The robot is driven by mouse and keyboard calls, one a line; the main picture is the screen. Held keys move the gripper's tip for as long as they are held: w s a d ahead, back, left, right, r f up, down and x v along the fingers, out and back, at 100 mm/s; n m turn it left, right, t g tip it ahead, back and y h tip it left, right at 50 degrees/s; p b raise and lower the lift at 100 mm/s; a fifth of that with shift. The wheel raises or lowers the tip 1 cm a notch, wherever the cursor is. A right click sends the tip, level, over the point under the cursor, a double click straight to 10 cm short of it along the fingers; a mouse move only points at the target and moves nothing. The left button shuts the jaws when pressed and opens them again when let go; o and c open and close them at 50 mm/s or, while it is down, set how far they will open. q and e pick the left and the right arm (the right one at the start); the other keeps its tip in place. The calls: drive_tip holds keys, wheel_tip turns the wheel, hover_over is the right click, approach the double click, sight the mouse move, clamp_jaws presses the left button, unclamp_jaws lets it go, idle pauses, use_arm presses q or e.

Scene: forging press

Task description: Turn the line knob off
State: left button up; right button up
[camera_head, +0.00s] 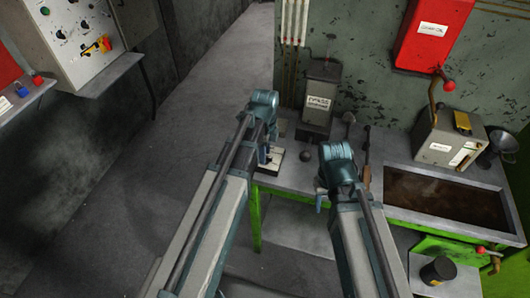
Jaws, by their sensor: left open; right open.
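A grey control panel (85,38) hangs at the upper left, with several dark and green knobs and small lamps. A red rotary knob (104,44) on a yellow plate sits at its lower right. I cannot read the labels, so I cannot tell for certain which one is the line knob. My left gripper (266,156) is open and empty at the left end of the workbench, well right of the panel. My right gripper (320,203) is open over the bench's front edge, mostly hidden by its own wrist. Neither touches the panel.
The green-legged workbench (285,178) carries a labelled dark box (318,92), a tank of dark liquid (445,195) and a box with a red-knobbed lever (447,137). A red cabinet (432,33) hangs behind. Floor (180,130) between is clear.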

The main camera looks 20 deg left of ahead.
use_arm(q)
wheel_tip(320, 180, up, 13)
drive_tip(key=p, duration=1.2)
drive_tip(key=shift+r+p, duration=0.15)
drive_tip(key=shift+p, duration=0.25)
drive_tip(key=s+d+f+n+b, duration=0.4)
drive_tip(key=s+d+n, duration=0.1)
drive_tip(key=s+n, duration=0.2)
drive_tip(key=s+d+f+n+y+b, duration=0.1)
drive_tip(key=s+d+f+n+b, duration=0.2)
drive_tip(key=s+d+n, duration=0.2)
drive_tip(key=s+n, duration=0.2)
drive_tip(key=shift+s+d+f+n+b, duration=0.2)
drive_tip(key=shift+s+f+n+b, duration=0.05)
drive_tip(key=shift+f+n+b, duration=0.15)
